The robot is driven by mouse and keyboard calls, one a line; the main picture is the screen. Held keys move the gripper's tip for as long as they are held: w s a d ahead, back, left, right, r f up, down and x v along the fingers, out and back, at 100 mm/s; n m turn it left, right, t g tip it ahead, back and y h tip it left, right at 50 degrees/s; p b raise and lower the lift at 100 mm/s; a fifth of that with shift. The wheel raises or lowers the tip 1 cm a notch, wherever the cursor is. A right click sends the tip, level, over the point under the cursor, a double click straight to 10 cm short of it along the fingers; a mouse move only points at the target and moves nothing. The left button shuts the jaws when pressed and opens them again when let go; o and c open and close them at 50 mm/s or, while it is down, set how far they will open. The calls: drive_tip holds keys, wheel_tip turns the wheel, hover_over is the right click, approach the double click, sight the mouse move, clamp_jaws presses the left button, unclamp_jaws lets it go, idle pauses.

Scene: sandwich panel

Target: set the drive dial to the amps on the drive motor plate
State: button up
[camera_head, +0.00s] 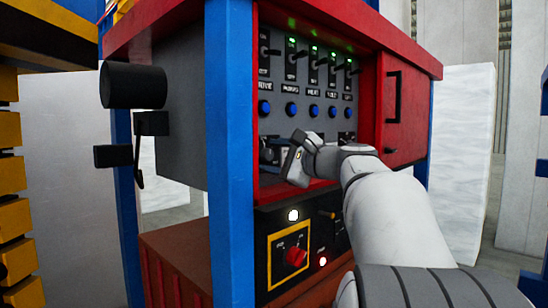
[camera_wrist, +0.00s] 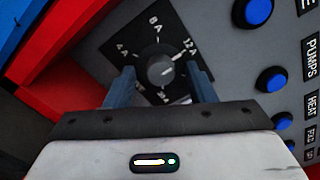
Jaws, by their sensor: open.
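The drive dial (camera_wrist: 160,72) is a round dark knob on a black square plate in the wrist view. White marks around it read 4A, 8A and 12A; the lower marks are partly hidden by my gripper. A light pointer line on the knob seems to point toward the 12A side. My gripper (camera_wrist: 160,70) is open, one finger on each side of the knob; I cannot tell whether they touch it. In the head view my gripper (camera_head: 286,160) is at the panel's lower left and hides most of the dial. I see no readable drive motor plate.
Blue buttons (camera_head: 265,108) and a row of lever switches (camera_head: 291,56) with green lamps sit above. A red rotary switch (camera_head: 295,256) in a yellow frame is below. A blue post (camera_head: 230,150) stands left of the panel, and a red door (camera_head: 405,110) right.

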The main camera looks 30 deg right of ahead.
drive_tip(key=b+v, duration=0.1)
drive_tip(key=v, duration=0.7)
idle(0.5)
